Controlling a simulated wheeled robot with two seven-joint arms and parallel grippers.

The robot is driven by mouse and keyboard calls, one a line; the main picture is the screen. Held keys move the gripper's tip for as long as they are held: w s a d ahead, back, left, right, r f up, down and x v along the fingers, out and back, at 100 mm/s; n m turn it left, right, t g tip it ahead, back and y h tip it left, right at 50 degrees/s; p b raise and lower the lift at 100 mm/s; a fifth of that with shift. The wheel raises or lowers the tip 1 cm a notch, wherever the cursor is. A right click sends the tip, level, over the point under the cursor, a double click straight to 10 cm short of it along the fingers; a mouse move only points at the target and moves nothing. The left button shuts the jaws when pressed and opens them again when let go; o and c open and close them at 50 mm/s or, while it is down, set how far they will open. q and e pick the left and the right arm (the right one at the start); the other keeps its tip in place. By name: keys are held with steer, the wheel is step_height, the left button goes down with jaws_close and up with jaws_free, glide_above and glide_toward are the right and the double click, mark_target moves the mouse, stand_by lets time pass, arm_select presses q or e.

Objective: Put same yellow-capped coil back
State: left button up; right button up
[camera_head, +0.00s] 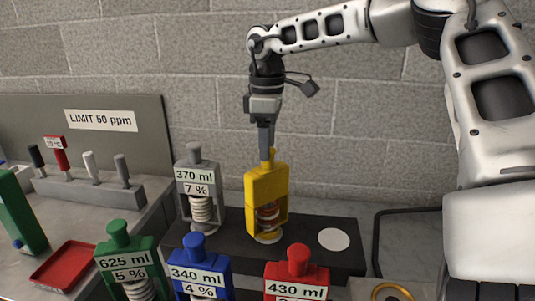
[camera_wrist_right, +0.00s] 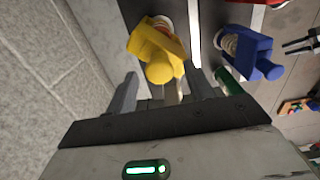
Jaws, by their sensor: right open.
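The yellow-capped coil (camera_head: 266,190) stands upright on a pale round spot of the black base, with its copper and white winding partly visible. Its yellow body and knob also show in the wrist view (camera_wrist_right: 155,50). My right gripper (camera_head: 267,152) points down at the knob. In the wrist view my right gripper (camera_wrist_right: 163,92) has its fingers apart, with the knob near the gap between them; I cannot tell whether they touch it. My left gripper is not in the head view; a dark pronged part at the wrist view's right edge is unclear.
A bare white spot (camera_head: 333,239) lies right of the yellow coil on the black base (camera_head: 318,262). A grey coil (camera_head: 195,180) stands close left. Green (camera_head: 128,255), blue (camera_head: 199,270) and red (camera_head: 298,275) coils stand in front. A block wall is behind. A red tray (camera_head: 65,264) lies left.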

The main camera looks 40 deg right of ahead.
step_height(320, 180, up, 9)
steer(key=shift+f, duration=0.15)
stand_by(0.6)
